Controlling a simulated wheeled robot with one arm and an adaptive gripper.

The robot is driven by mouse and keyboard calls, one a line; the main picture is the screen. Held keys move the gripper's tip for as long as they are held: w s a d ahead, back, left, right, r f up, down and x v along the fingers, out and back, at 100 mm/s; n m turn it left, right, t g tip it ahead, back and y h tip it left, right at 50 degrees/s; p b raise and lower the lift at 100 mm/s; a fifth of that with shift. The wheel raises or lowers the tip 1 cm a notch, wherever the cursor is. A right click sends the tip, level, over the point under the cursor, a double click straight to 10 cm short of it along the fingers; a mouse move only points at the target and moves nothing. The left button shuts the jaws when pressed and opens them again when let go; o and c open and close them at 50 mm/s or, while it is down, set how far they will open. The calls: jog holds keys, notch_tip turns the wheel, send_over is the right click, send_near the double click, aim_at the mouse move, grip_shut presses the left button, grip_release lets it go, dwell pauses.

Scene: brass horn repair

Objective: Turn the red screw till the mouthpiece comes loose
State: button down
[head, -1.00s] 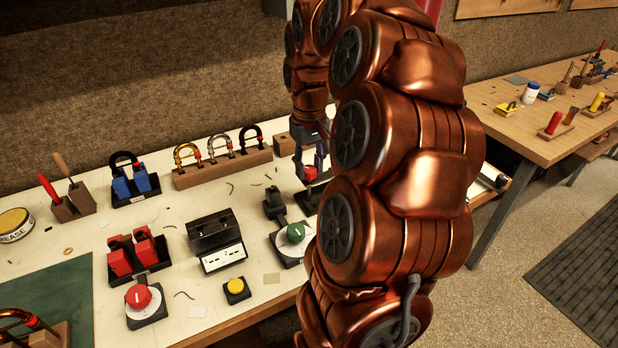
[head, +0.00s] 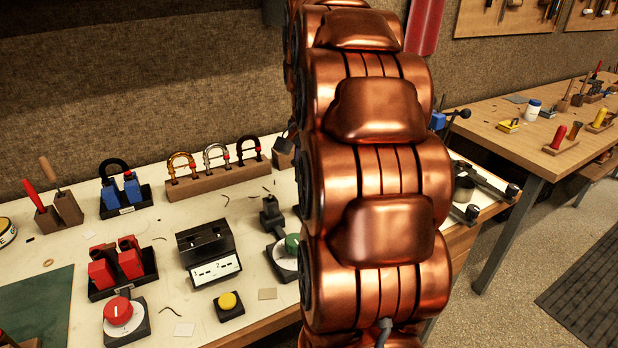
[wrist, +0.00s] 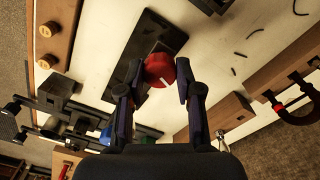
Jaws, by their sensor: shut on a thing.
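In the head view my arm hides my gripper and the red screw. I cannot make out the mouthpiece for certain; a small shiny metal piece (wrist: 221,136) shows beside a wooden block in the wrist view.
A dark barred fixture (head: 482,187) with black knobs stands at the bench's right end. A wooden rack (head: 219,181) of horseshoe-shaped pieces, a red dial (head: 118,311), a yellow button (head: 228,301) and a black labelled box (head: 207,248) stand left of my arm.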

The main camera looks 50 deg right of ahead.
jog(key=m, duration=0.3)
jog(key=shift+m, duration=0.4)
jog(key=m, duration=0.3)
jog(key=shift+m, duration=0.3)
jog(key=m+p, duration=0.2)
jog(key=m, duration=0.1)
jog(key=shift+r+m, duration=0.1)
jog(key=shift+m, duration=0.2)
jog(key=shift+m+p, duration=0.9)
jog(key=shift+m, duration=0.7)
jog(key=c, duration=0.8)
grip_release()
jog(key=shift+o, duration=0.2)
